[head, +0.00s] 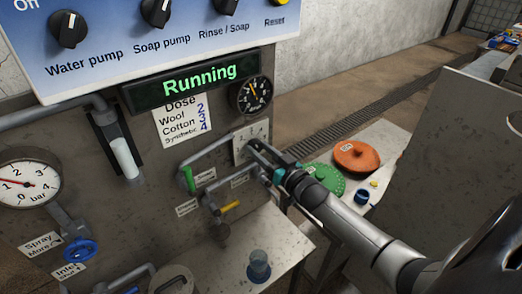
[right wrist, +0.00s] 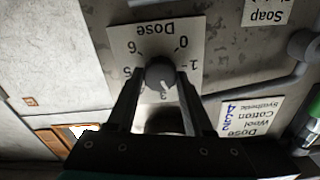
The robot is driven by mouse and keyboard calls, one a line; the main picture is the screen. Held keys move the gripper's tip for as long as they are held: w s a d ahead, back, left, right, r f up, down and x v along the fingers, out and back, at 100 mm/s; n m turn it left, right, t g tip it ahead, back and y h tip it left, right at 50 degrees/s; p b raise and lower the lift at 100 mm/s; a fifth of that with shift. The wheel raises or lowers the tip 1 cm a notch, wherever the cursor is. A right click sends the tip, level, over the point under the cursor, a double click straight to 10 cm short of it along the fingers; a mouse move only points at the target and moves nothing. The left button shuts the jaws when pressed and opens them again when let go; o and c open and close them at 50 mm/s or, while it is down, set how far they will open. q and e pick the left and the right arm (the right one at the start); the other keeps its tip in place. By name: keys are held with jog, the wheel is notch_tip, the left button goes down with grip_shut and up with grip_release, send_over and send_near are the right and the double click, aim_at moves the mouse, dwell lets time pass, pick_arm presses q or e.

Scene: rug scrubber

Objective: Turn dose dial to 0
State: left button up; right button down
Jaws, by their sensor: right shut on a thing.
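The dose dial is a dark round knob (right wrist: 160,73) on a pale square plate, upside down in the right wrist view. The digits 0, 1, 3, 5 and 6 show around it; the rest are hidden by the fingers. A light mark on the knob points down, near the 3. My right gripper (right wrist: 159,85) is shut on the knob, one finger on each side. In the head view the dial plate (head: 241,149) is partly covered by my right gripper (head: 256,149), which reaches in from the lower right. My left gripper is not in view.
A dose card (head: 183,122) hangs under the lit "Running" display (head: 182,82). A gauge (head: 251,95) sits above the dial. Pipes with a green-handled valve (head: 188,179) run close left of it. A side table holds an orange lid (head: 357,156) and a green disc (head: 325,182).

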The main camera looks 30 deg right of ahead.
jog(key=shift+n, duration=0.3)
jog(key=n, duration=0.2)
jog(key=shift+n, duration=0.4)
jog(key=n, duration=0.2)
jog(key=shift+n, duration=0.3)
jog(key=n, duration=0.5)
jog(key=shift+a+n, duration=0.1)
jog(key=shift+n, duration=0.2)
jog(key=n+b, duration=0.1)
jog(key=n, duration=0.4)
jog(key=shift+f, duration=0.1)
jog(key=n+b, duration=0.1)
jog(key=n, duration=0.4)
jog(key=shift+n+b, duration=0.3)
jog(key=shift+n, duration=0.1)
jog(key=shift+c, duration=1.5)
grip_release()
